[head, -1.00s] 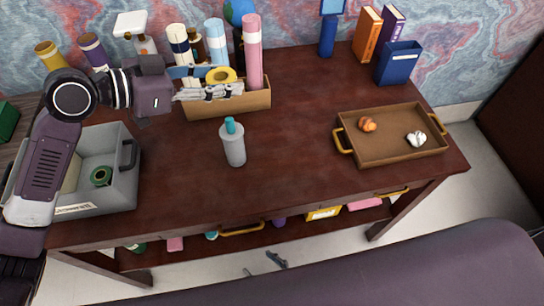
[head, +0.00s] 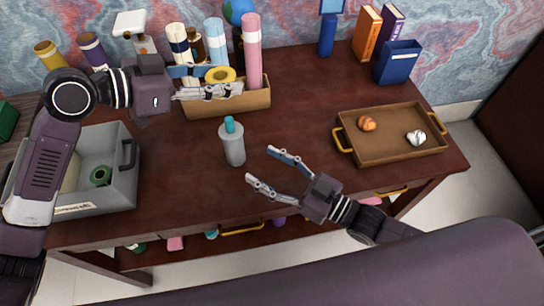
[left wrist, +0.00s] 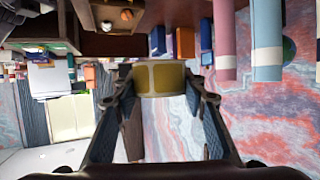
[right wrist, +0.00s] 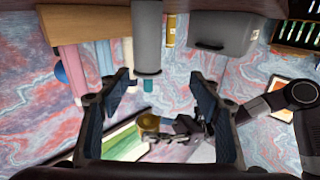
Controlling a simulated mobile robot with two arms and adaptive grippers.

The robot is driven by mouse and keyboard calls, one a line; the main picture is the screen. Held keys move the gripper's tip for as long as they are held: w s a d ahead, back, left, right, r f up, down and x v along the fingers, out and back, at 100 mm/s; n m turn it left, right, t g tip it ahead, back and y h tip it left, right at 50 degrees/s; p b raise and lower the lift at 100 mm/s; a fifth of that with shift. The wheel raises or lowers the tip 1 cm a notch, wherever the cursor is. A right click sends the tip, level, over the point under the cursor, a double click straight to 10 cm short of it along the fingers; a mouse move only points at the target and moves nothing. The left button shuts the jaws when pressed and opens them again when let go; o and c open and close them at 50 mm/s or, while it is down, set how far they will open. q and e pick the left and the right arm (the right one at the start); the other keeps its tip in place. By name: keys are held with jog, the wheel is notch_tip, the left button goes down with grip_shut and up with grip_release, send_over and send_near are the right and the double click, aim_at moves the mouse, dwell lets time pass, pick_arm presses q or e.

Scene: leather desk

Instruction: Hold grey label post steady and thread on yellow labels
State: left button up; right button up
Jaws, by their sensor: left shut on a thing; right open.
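The grey label post (head: 234,150) stands upright on the desk with a teal top. It also shows upside down between the open fingers in the right wrist view (right wrist: 147,38). My left gripper (head: 232,84) is shut on a yellow label (head: 219,74), a ring held above and behind the post, apart from it. The label fills the space between the fingertips in the left wrist view (left wrist: 160,79). My right gripper (head: 259,165) is open and empty, with its fingertips pointing at the post from the right, not touching it.
A grey bin (head: 124,190) with a green ring (head: 101,175) stands at the left. A wooden box (head: 255,101) of rolls and bottles is at the back. A brown tray (head: 390,153) with two small lumps lies at the right. The desk around the post is clear.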

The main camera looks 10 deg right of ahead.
jog(key=x, duration=0.4)
jog(key=w+d+x, duration=0.1)
jog(key=x, duration=0.7)
jog(key=shift+w+d+r, duration=0.1)
jog(key=shift+w+d, duration=0.2)
jog(key=shift+w, duration=0.15)
jog(key=shift+c, duration=0.3)
jog(key=c, duration=1.3)
pick_arm(q)
send_over(228, 118)
notch_tip(228, 118, down, 6)
jog(key=shift+r, duration=0.1)
pick_arm(e)
jog(key=shift+o, duration=0.2)
